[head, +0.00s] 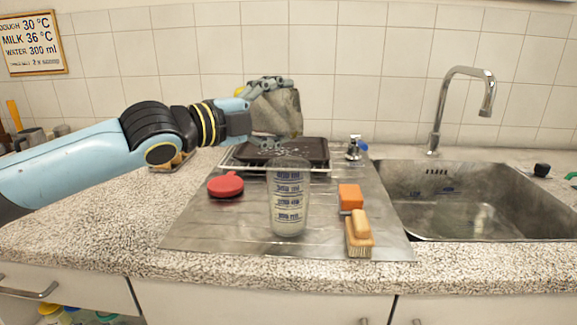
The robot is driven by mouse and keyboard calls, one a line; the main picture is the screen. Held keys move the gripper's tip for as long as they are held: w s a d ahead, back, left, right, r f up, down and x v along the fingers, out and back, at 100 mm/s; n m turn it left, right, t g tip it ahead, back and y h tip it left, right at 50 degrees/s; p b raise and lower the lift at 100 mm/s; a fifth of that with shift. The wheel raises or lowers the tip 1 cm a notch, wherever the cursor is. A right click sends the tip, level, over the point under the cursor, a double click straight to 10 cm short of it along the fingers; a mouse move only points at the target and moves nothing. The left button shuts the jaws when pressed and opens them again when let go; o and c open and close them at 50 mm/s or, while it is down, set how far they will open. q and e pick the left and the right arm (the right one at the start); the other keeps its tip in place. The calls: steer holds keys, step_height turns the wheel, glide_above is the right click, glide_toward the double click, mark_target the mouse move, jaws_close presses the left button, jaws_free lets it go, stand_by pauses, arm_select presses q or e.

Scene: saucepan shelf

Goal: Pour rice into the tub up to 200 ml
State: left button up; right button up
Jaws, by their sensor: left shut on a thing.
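A clear tub (289,200) with blue printed markings stands upright on the metal drainboard, in the middle of the head view. Pale contents show in its lower part; the exact level against the marks is too small to read. My left gripper (278,112) is shut on a grey-brown container (283,108), which it holds tilted above and behind the tub, apart from it. Its mouth and what it holds cannot be made out clearly. Pale specks show near the tub's top; I cannot tell whether rice is falling. My right gripper is not in view.
A dark tray on a rack (312,150) lies behind the tub. A red lid-like disc (226,185) is to its left; an orange block (350,196) and a brush (359,240) are to its right. The sink (470,185) and tap (437,135) are at the right.

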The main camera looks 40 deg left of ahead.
arm_select(q)
steer(key=shift+d+f+m+b, duration=0.15)
steer(key=shift+f+m+b, duration=0.1)
steer(key=shift+m+b, duration=0.45)
stand_by(0.8)
steer(key=shift+s+d+r+m+b, duration=0.1)
steer(key=shift+d+r+m+b, duration=0.1)
steer(key=shift+m+b, duration=0.3)
stand_by(1.1)
